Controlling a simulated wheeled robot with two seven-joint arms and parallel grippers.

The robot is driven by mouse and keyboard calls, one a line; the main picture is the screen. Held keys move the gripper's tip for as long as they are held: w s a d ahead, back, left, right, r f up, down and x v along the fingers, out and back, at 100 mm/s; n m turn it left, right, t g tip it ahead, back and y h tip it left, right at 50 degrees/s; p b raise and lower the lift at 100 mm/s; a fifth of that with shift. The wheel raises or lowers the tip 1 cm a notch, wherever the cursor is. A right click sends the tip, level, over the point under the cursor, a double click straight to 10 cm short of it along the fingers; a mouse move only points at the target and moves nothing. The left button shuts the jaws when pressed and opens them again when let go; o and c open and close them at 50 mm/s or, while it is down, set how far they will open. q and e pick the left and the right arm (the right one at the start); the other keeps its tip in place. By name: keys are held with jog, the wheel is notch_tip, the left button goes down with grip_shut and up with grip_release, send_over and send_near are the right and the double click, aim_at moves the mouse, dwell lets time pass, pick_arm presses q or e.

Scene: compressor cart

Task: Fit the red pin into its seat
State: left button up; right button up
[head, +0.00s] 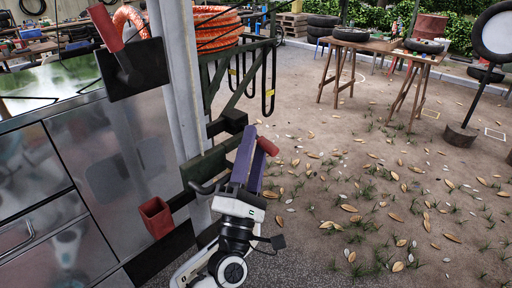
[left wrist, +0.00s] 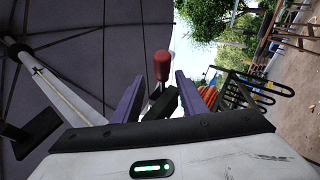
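A short red cylindrical pin (head: 267,146) shows just beyond the fingertips of my left gripper (head: 250,158). In the left wrist view the pin (left wrist: 162,66) stands upright on a thin grey stem, seen between the two purple fingers (left wrist: 158,92). The fingers are apart, with space on both sides of the pin; I see no contact. A dark green block (left wrist: 161,104) lies below the pin between the fingers. A hollow red square socket (head: 156,217) is fixed low on the cart; I cannot tell whether it is the seat. My right gripper is out of view.
A grey post (head: 180,80) and a dark green bar (head: 208,166) stand close to my left gripper. Metal cabinets (head: 90,170) fill the left.

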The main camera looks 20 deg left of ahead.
pick_arm(q)
jog(key=b+v, duration=0.2)
jog(key=v, duration=0.8)
jog(key=shift+b, duration=0.35)
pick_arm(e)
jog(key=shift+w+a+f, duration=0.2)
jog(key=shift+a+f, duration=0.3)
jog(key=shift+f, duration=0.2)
pick_arm(q)
jog(key=shift+s+f, duration=0.1)
jog(key=shift+c, duration=0.5)
